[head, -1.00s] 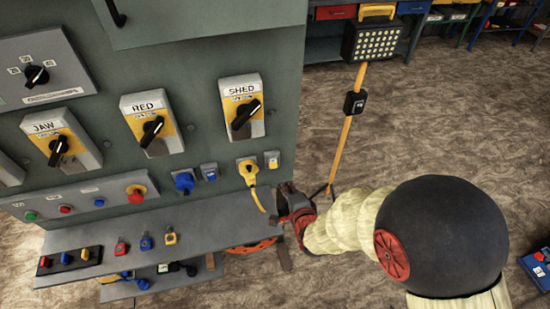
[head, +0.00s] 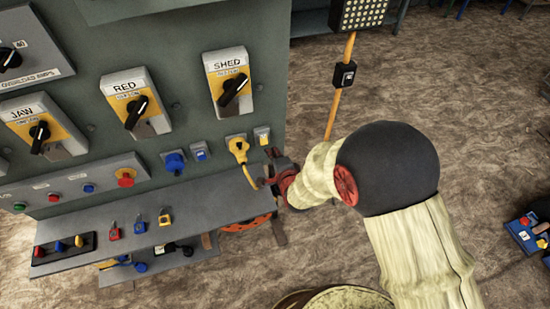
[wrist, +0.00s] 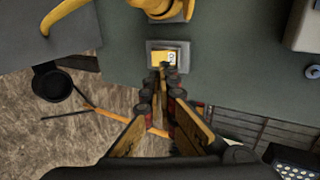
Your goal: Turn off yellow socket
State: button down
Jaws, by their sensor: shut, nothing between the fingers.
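The yellow socket (head: 238,146) has a yellow plug and cable in it, on the right end of the grey-green panel. A small switch box with a yellow face (head: 262,135) sits just right of it. In the wrist view the switch box (wrist: 166,54) lies straight ahead, with the yellow plug (wrist: 165,9) above it in the picture. My gripper (wrist: 161,76) is shut and empty. Its tips overlap the lower edge of the switch face in the wrist view; I cannot tell whether they touch. In the head view my gripper (head: 272,161) is just below the switch box, its tips hard to make out.
A blue socket (head: 174,161) and its blue switch (head: 199,151) are left of the yellow one. Rotary switches marked JAW, RED and SHED (head: 230,86) are above. A shelf (head: 205,202) with padlocks juts out below. A lamp stand (head: 340,105) is behind my arm.

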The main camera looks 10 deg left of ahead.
aim_at(265, 140)
jog(key=x, duration=0.7)
jog(key=shift+w+a+f+b, duration=0.1)
jog(key=shift+w+b, duration=0.15)
jog(key=shift+b, duration=0.1)
jog(key=shift+f, duration=0.1)
jog(key=b, duration=0.2)
jog(key=f+t+b, duration=0.1)
jog(key=b, duration=0.1)
jog(key=shift+w+a+y, duration=0.15)
jog(key=shift+y, duration=0.15)
jog(key=shift+r+p, duration=0.4)
jog(key=shift+r, duration=0.75)
